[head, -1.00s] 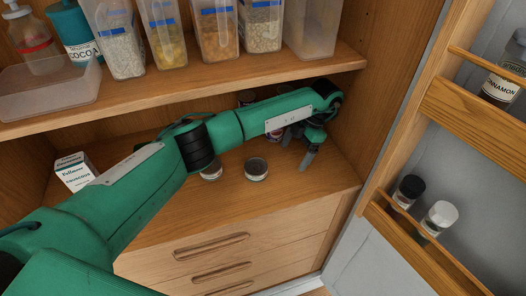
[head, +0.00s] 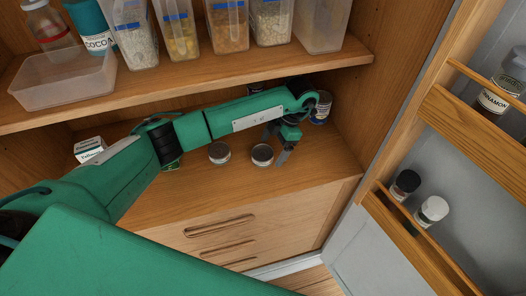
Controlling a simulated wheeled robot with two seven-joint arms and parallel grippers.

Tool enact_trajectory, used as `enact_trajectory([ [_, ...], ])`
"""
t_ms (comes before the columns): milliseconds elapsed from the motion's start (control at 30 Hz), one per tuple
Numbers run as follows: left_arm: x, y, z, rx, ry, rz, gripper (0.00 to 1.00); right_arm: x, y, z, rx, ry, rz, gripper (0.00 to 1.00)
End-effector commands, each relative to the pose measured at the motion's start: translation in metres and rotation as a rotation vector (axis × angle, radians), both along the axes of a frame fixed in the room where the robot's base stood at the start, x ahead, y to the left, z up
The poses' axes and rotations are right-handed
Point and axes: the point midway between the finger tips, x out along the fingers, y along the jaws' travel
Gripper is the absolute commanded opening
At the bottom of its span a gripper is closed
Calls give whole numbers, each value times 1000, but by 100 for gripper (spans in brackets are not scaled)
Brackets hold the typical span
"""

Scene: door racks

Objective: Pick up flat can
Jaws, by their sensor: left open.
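Two flat cans stand on the lower shelf board: one flat can (head: 262,154) close to my gripper, and another flat can (head: 219,153) to its left. Both are short and round with greyish tops. My left gripper (head: 276,147) points down just right of and behind the nearer flat can. Its fingers are apart with nothing seen between them. I cannot tell whether a finger touches the can. My right gripper is not in view.
A taller labelled can (head: 320,107) stands behind my gripper at the right. A white box (head: 89,147) is at the left, partly behind my arm. The upper shelf (head: 200,88) hangs above. The open door rack (head: 425,245) holds two jars.

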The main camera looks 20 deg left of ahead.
Motion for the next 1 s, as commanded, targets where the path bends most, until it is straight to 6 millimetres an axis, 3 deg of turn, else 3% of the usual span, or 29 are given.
enact_trajectory([
  [33,-7,8,5,0,3,1,87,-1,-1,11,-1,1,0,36],
  [200,-18,20,-1,0,3,1,87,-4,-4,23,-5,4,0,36],
  [567,-19,21,-11,-1,-1,1,87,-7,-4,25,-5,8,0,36],
  [833,-18,21,-10,-1,-1,1,37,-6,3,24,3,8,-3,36],
  [1000,-18,21,-10,-1,-1,1,37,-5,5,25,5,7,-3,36],
])
